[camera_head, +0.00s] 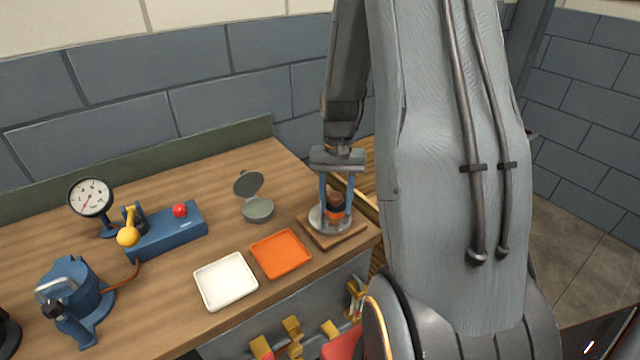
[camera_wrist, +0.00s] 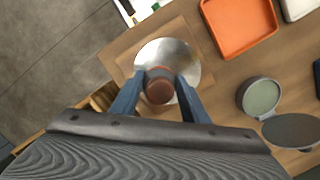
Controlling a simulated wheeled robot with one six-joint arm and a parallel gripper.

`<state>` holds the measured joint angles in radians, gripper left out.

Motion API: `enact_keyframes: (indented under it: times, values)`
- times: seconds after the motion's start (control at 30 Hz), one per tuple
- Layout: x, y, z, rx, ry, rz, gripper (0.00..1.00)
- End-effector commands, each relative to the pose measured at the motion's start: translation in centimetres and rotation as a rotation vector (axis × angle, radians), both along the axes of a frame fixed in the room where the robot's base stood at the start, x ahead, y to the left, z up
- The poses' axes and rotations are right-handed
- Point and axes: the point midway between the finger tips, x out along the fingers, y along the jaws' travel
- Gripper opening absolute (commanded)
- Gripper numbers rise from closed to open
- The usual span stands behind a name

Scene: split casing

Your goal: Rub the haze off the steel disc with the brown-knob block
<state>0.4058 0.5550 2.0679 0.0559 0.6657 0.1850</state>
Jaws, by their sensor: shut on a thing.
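The steel disc (camera_head: 317,222) lies on a square wooden board near the right end of the bench. It also shows in the wrist view (camera_wrist: 180,52), shiny and partly covered by the block and my fingers. The brown-knob block (camera_head: 334,212) is upright over the disc, with an orange-brown body and a dark band. In the wrist view its round brown knob (camera_wrist: 159,91) sits between my fingertips. My gripper (camera_head: 336,206) points down and is shut on the block. Whether the block's underside touches the disc cannot be told. Any haze is not clear at this size.
An orange tray (camera_head: 280,254) and a white tray (camera_head: 226,281) lie left of the wooden board (camera_head: 335,241). A round tin with an open lid (camera_head: 258,209) stands behind them. A gauge (camera_head: 91,197), a blue block with a red knob (camera_head: 166,232) and a blue vise (camera_head: 73,295) stand farther left.

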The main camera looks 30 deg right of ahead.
Motion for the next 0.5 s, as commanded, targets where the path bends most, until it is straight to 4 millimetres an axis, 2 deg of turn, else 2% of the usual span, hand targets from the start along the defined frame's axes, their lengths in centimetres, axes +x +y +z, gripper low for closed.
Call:
enact_keyframes:
  times: [0.23, 0.5]
  values:
    - [0.3, -1.8, 0.0, 0.000, 0.000, 0.011, 0.20]
    - [0.2, 0.4, 0.1, 0.000, 0.000, 0.012, 0.20]
